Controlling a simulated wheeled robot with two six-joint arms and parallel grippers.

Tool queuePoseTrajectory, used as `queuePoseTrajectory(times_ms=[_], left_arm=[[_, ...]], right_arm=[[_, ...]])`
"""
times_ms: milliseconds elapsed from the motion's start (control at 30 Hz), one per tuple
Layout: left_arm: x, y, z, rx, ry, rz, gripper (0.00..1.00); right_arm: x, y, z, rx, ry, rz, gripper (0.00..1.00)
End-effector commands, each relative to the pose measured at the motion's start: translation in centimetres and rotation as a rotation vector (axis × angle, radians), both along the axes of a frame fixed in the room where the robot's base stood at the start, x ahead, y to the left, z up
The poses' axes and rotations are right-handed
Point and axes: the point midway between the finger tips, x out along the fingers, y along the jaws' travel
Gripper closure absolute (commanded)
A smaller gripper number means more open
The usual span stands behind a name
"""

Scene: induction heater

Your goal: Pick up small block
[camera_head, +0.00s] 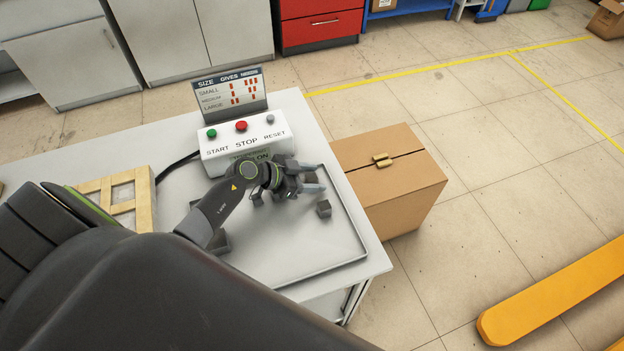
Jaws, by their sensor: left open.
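My left gripper (320,178) reaches in from the left over the white table. Its fingers are apart and point right, with nothing seen between them. A small dark grey block (324,209) sits in the thin-rimmed tray area (300,250), just below and right of the fingertips in the picture. Another dark block (257,199) shows partly beneath the gripper. A larger dark grey block (221,243) is partly hidden by my left forearm. My right gripper is out of the picture.
A white control box (245,158) with START, STOP and RESET buttons and a size sign (231,96) stands behind the gripper. A wooden frame (113,190) is at left. A cardboard box (405,190) stands right of the table. The tray's lower right is clear.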

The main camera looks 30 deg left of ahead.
Motion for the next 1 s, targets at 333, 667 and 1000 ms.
queuePoseTrajectory(times_ms=[333, 667, 1000], left_arm=[[0.1, -0.1, -0.1, 0.001, 0.001, 0.0, 0.6], [0.1, -0.1, -0.1, 0.001, 0.001, 0.0, 1.0], [0.2, -0.1, 1.2, 0.002, -0.004, -0.001, 1.0]], right_arm=[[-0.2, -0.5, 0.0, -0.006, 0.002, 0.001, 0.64], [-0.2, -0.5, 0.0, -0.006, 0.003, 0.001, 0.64], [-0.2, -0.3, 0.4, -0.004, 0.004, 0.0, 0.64]])
